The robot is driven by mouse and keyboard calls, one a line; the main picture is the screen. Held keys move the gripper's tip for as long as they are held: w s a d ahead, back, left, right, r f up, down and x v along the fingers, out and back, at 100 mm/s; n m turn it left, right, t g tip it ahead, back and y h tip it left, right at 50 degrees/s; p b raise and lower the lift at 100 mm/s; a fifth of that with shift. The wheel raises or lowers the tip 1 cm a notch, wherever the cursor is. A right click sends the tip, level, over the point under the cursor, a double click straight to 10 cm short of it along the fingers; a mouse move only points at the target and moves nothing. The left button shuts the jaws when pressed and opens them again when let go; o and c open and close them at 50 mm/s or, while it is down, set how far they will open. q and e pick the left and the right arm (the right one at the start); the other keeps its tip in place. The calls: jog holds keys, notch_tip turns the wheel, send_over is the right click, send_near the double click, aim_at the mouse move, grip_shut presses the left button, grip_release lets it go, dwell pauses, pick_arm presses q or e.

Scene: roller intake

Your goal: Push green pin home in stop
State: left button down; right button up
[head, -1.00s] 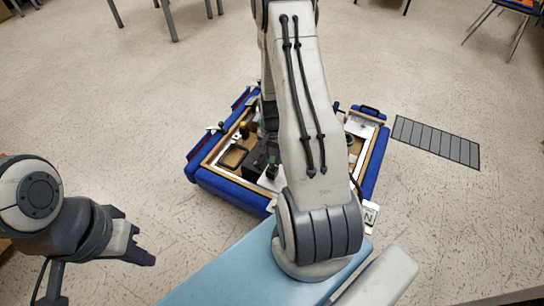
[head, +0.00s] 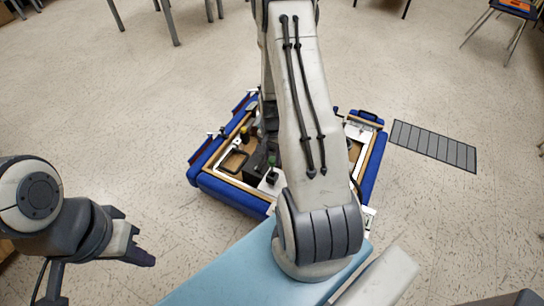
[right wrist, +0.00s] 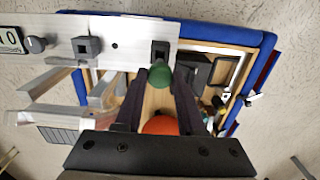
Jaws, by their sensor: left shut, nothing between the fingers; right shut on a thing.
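The green pin's round green knob (right wrist: 160,75) shows in the right wrist view, between the tips of my right gripper (right wrist: 158,82), which is shut on it. The knob lies against a dark stop block (right wrist: 160,50) on a pale metal plate (right wrist: 130,30). The pin's shaft is hidden, so its depth in the stop cannot be told. A green knob (head: 271,161) also shows in the head view, left of my right arm, which hides the right gripper there. My left gripper (head: 143,258) is shut and empty, well left of the blue-edged case.
The blue-edged case (head: 230,193) stands on the floor with a black tray (head: 234,160) inside. An orange round thing (right wrist: 160,125) lies below the green knob in the right wrist view. A grey slatted mat (head: 434,145) lies right of the case.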

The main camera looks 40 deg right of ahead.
jog(key=shift+r, duration=0.1)
notch_tip(320, 180, up, 3)
jog(key=p, duration=0.3)
